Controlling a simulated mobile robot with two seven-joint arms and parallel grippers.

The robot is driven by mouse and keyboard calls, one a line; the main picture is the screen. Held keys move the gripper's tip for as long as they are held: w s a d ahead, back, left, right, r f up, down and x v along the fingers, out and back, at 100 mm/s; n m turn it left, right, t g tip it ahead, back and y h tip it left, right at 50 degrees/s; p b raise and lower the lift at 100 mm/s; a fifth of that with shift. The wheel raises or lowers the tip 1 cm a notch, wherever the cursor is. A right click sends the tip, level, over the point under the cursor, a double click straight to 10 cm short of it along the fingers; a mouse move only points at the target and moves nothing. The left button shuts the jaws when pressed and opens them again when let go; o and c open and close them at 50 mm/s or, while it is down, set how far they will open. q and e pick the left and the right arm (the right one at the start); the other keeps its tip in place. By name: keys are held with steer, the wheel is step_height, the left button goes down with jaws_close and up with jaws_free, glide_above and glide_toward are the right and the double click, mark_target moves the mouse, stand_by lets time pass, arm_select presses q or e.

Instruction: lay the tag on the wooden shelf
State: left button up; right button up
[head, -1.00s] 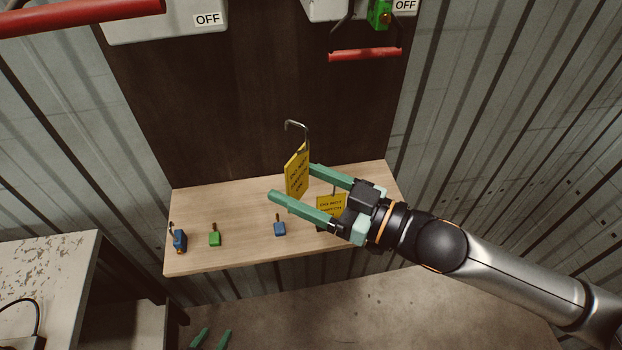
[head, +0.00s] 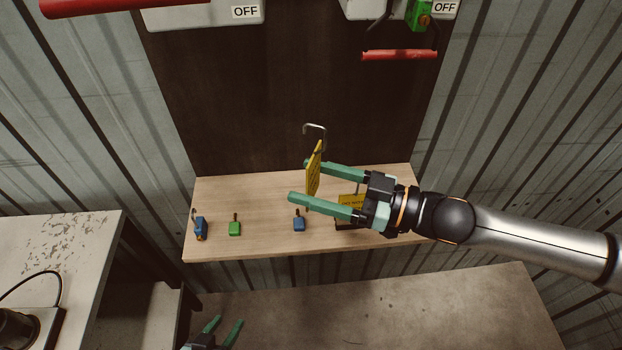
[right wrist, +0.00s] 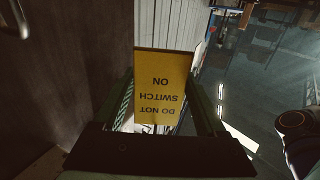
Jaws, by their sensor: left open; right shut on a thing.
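The yellow tag (head: 314,172) with a metal hook at its top is held by my right gripper (head: 299,180), above the wooden shelf (head: 262,190). The tag stands upright and is seen nearly edge-on in the head view. In the right wrist view the tag (right wrist: 163,85) is between the two fingers, its "DO NOT SWITCH ON" text upside down. My left gripper (head: 228,322) is open and empty at the bottom of the head view, below the shelf.
On the shelf are a blue padlock (head: 200,228), a green padlock (head: 235,228), another blue padlock (head: 299,223) and a second yellow tag (head: 350,201), partly hidden by my right gripper. Red-handled switch boxes (head: 215,15) hang above. The shelf's left-back area is bare.

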steer(key=shift+d+r+n+g+y, duration=0.1)
steer(key=shift+d+n+g+y, duration=0.6)
steer(key=shift+n+g, duration=0.5)
steer(key=shift+s+d+n+g, duration=0.15)
steer(key=shift+d+n+g, duration=0.15)
steer(key=shift+g, duration=0.5)
steer(key=shift+s+d+n+g, duration=0.15)
steer(key=shift+d+n+g, duration=0.1)
steer(key=shift+g, duration=0.55)
steer(key=shift+a, duration=0.1)
